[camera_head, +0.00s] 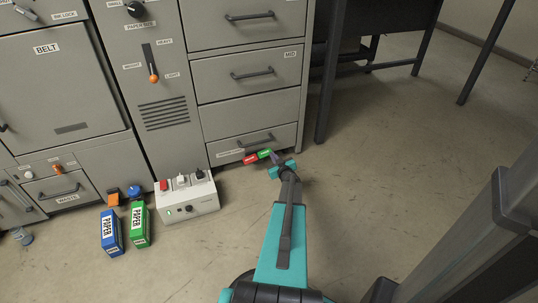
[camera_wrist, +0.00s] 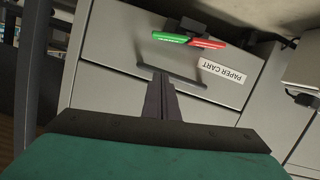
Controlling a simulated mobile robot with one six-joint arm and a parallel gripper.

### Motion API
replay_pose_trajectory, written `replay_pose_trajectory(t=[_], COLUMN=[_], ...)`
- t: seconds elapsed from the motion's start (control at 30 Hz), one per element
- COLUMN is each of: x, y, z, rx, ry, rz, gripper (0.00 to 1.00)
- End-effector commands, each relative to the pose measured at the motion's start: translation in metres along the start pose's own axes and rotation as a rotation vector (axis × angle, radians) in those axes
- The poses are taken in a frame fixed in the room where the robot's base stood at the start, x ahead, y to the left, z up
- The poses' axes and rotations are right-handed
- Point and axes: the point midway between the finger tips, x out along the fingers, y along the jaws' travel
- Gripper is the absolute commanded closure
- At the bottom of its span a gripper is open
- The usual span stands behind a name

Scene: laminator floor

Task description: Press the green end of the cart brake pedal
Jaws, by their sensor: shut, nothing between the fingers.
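The brake pedal has a green end (camera_head: 265,154) and a red end (camera_head: 250,160), low at the front of the paper cart drawer (camera_head: 222,146). In the wrist view the green end (camera_wrist: 169,37) is on the left and the red end (camera_wrist: 208,44) on the right, at a dark pivot mount. My gripper (camera_head: 277,160) is shut and empty, just right of the green end in the head view. In the wrist view its fingertips (camera_wrist: 163,76) appear below the green end, overlapping the drawer handle (camera_wrist: 185,78). I cannot tell whether anything touches.
A grey control box (camera_head: 187,202) with switches stands on the floor left of the pedal. Blue (camera_head: 110,232) and green (camera_head: 139,226) paper packs stand further left. A dark table leg (camera_head: 328,85) rises to the right of the cabinet.

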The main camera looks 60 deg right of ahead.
Motion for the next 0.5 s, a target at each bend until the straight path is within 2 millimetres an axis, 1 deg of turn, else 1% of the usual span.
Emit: replay_pose_trajectory(t=[0.17, 0.27, 0.5], x=[0.004, 0.010, 0.034], y=[0.000, 0.000, 0.001], z=[0.001, 0.002, 0.002], rx=[0.000, 0.000, -0.001], ry=[0.000, 0.000, 0.001], rz=[0.000, 0.000, 0.001], gripper=[1.00, 1.00, 1.00])
